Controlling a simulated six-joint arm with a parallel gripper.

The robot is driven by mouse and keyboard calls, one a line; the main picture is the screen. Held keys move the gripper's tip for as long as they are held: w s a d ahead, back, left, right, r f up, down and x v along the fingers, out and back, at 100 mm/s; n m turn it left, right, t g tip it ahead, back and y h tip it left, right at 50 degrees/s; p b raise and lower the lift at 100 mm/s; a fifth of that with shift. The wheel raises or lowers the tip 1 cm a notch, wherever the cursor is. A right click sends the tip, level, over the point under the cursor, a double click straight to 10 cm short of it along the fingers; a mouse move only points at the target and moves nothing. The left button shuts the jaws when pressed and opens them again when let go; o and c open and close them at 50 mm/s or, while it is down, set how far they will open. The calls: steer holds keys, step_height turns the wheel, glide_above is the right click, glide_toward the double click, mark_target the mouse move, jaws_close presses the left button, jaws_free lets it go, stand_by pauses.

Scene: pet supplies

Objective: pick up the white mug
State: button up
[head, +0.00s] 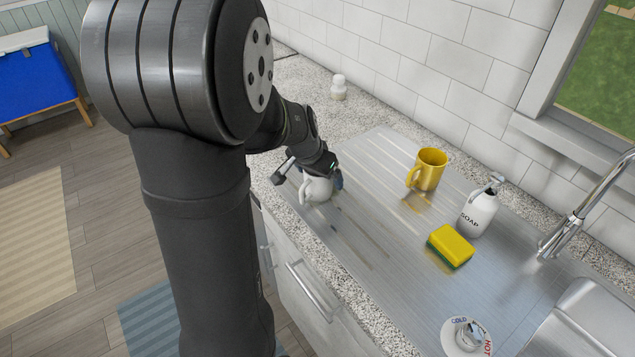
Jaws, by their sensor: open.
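The white mug (317,189) stands on the metal drainboard (350,225) near its left end, with its handle toward the front left. My gripper (308,178) is over the mug from above, with one finger on the left of it and the other at its right side. The gripper is open. My gripper hides the mug's rim and upper part, and I cannot tell whether the fingers touch it.
A yellow mug (430,170), a white soap bottle (479,213) and a yellow-green sponge (451,246) stand to the right. A small white bottle (339,88) is behind by the wall. A faucet (590,205) and sink (585,320) are at far right. The drainboard's front middle is clear.

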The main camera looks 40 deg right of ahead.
steer(key=shift+f, duration=0.2)
steer(key=c, duration=1.2)
steer(key=shift+r, duration=0.1)
